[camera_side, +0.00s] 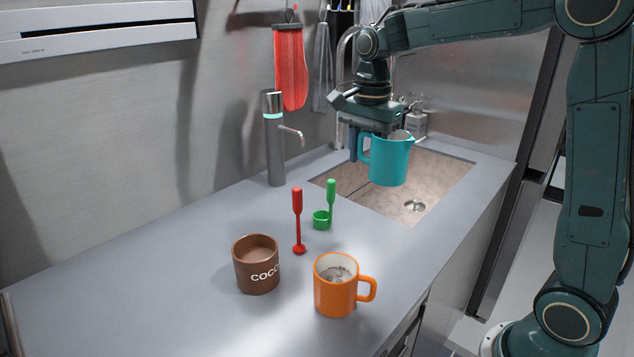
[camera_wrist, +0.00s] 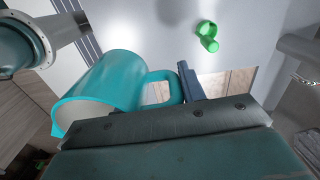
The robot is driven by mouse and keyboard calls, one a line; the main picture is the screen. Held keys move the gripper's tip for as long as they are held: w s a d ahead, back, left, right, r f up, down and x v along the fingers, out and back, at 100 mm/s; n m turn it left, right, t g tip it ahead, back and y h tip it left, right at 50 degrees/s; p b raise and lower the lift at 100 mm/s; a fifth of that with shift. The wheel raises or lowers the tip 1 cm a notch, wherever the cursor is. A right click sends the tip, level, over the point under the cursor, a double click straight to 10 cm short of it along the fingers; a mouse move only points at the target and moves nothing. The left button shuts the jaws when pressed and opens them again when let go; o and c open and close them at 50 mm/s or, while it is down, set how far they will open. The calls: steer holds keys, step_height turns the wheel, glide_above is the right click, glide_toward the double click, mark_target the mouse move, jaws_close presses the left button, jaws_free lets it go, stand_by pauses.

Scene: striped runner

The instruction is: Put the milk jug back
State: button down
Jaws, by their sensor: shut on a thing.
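The milk jug appears to be the teal, mug-shaped vessel with a loop handle (camera_side: 390,160). It hangs in the air over the sink, roughly upright, and also shows in the wrist view (camera_wrist: 105,88). My gripper (camera_side: 364,148) is shut on the jug at its handle side. In the wrist view one dark finger (camera_wrist: 190,82) shows beside the handle; the other finger is hidden. The jug's contents cannot be made out.
The sink (camera_side: 428,183) lies below the jug. A tap (camera_side: 274,140) stands on the counter (camera_side: 140,270). A brown cocoa canister (camera_side: 254,268), orange mug (camera_side: 333,291), red utensil (camera_side: 297,218) and green scoop (camera_side: 322,220) stand nearer. The counter's left is clear.

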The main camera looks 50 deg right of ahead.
step_height(320, 180, down, 16)
steer(key=shift+r, duration=0.15)
stand_by(0.4)
steer(key=shift+f, duration=2.1)
steer(key=shift+f, duration=0.1)
steer(key=c, duration=0.8)
jaws_free()
steer(key=shift+c, duration=0.2)
step_height(320, 180, up, 12)
steer(key=shift+s, duration=0.1)
